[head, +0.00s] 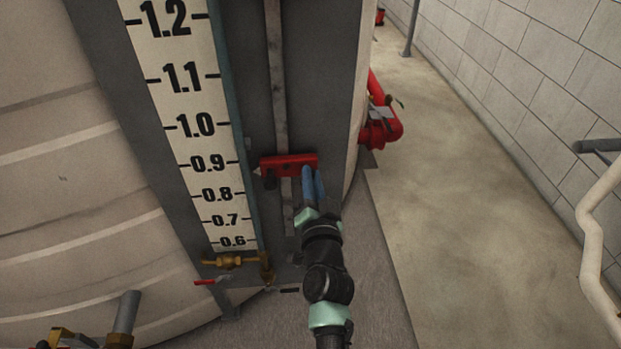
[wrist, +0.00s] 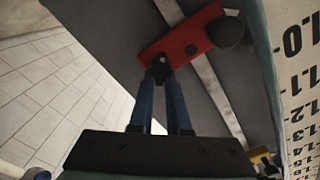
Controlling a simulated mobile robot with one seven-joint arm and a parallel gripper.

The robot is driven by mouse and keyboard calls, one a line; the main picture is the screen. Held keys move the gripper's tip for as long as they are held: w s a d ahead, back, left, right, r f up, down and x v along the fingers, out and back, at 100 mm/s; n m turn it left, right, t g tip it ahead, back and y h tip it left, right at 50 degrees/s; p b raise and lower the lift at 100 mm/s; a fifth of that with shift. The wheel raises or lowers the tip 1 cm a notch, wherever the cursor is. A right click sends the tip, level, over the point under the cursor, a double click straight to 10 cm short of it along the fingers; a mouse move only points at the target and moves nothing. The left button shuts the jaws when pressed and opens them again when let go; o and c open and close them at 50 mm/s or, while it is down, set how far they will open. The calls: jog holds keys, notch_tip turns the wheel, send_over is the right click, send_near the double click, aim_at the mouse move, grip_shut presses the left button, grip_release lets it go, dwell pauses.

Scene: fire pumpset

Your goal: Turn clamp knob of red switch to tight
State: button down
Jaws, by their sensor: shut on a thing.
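The red switch (head: 288,163) is a short red block on a vertical strip beside the level scale. It also shows in the wrist view (wrist: 184,43), tilted, with a large round dark part at its far end. My gripper (head: 313,178) reaches up to the right end of the switch. In the wrist view its blue fingers (wrist: 160,84) are closed on the small black clamp knob (wrist: 158,70) at the near end of the switch. The fingertips partly cover the knob, and I cannot tell how tight it is.
The white scale board (head: 190,130) stands left of the switch. Below it are a brass valve (head: 232,262) and a small red handle (head: 204,282). Red equipment (head: 379,128) stands behind to the right. The concrete floor (head: 450,190) on the right is open, with a white pipe (head: 595,225) at its edge.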

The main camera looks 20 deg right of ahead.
jog(key=m, duration=0.6)
jog(key=f+m, duration=0.1)
jog(key=m, duration=0.3)
jog(key=shift+s+d, duration=0.1)
jog(key=shift+d, duration=0.1)
dwell(0.5)
jog(key=c, duration=0.9)
grip_release()
jog(key=p+v, duration=0.2)
jog(key=v, duration=1.1)
jog(key=shift+r, duration=0.1)
